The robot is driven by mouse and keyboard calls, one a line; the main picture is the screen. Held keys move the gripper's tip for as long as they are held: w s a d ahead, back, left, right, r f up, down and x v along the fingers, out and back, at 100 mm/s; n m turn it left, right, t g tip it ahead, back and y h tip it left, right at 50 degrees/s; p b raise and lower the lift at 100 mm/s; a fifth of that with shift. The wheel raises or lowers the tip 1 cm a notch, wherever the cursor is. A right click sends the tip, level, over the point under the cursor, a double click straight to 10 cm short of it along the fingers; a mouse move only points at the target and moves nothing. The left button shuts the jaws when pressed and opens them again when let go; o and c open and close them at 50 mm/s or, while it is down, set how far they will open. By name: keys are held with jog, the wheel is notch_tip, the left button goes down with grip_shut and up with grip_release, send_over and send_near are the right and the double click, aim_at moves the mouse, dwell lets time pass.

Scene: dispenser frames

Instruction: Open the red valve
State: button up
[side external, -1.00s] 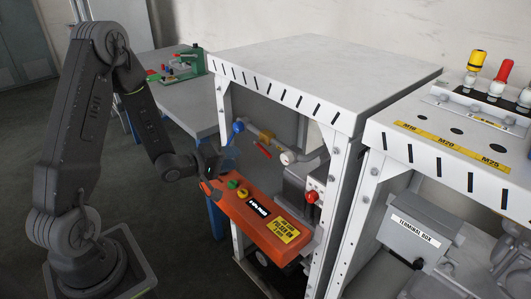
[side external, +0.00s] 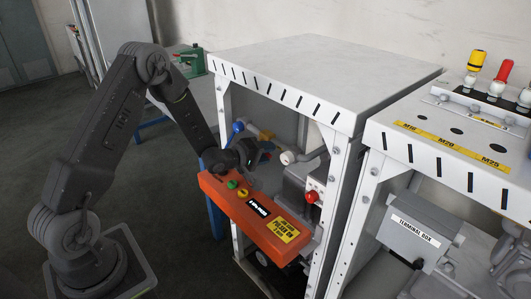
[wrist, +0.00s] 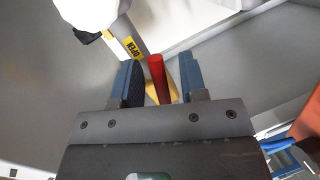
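The red valve handle (wrist: 157,77) shows in the wrist view as a red bar between the two blue fingers of my gripper (wrist: 160,82). In the side view my gripper (side external: 264,151) reaches into the white frame at the pipe, above the orange panel. There it hides the red handle from sight. A yellow piece shows behind the handle in the wrist view, and a yellow "OPEN" label (wrist: 132,49) sits beside it on the pipe.
A blue handle (side external: 237,127) is left of my gripper, and a white round gauge (side external: 288,157) is close on its right. The orange box (side external: 252,215) with buttons lies below. The frame's white top (side external: 320,70) is above.

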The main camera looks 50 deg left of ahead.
jog(key=shift+c, duration=0.2)
grip_shut()
dwell(0.3)
jog(key=shift+r+n+h, duration=0.5)
jog(key=shift+r+n, duration=0.15)
jog(key=shift+n, duration=0.65)
jog(key=shift+o, duration=0.2)
grip_release()
